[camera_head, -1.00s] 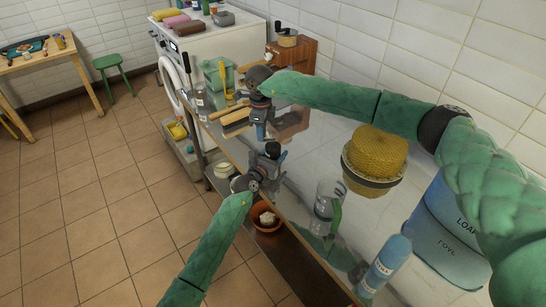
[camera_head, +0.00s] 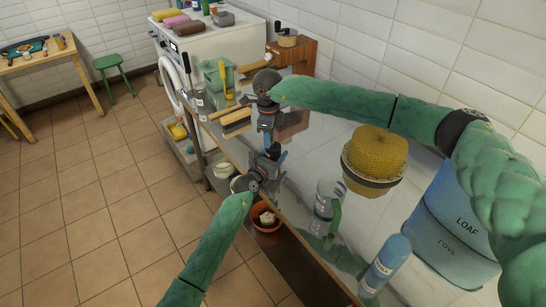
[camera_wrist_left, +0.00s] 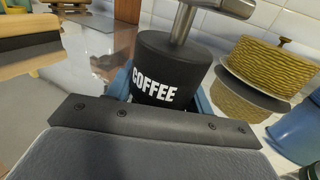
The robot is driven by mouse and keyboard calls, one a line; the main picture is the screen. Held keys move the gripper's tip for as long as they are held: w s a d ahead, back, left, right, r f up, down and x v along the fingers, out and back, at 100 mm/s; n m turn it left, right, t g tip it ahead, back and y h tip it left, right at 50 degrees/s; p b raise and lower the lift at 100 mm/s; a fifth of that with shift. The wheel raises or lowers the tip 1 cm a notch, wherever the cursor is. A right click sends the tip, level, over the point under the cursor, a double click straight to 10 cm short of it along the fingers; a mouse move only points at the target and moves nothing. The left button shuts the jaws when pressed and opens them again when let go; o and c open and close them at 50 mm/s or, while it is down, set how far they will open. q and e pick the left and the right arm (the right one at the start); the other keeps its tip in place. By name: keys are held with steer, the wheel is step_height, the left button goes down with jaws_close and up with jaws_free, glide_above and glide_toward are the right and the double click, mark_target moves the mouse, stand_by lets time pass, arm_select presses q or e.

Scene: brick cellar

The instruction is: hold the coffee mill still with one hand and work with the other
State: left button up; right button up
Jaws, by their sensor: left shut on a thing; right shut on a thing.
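The coffee mill (camera_wrist_left: 165,62) is a black cylinder with white COFFEE lettering, and it stands upright in the left wrist view. A metal shaft with a crank arm (camera_wrist_left: 222,8) rises from its top and runs out of the picture. My left gripper (camera_head: 270,160) is shut around the mill's body, with its blue fingers on both sides. My right gripper (camera_head: 267,136) is just above the mill, pointing down, and is shut on the crank's handle. The handle itself is hidden by the fingers in the head view.
Brushes (camera_head: 236,118) and a green container (camera_head: 216,76) lie beyond the grippers.

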steer(key=shift+r, duration=0.1)
steer(key=shift+d, duration=1.2)
steer(key=shift+w+d+f, duration=0.15)
steer(key=shift+w+d, duration=0.15)
steer(key=shift+d, duration=0.2)
steer(key=shift+w+d+f, duration=0.15)
steer(key=shift+w+d, duration=0.1)
steer(key=shift+d, duration=0.25)
steer(key=shift+w, duration=0.15)
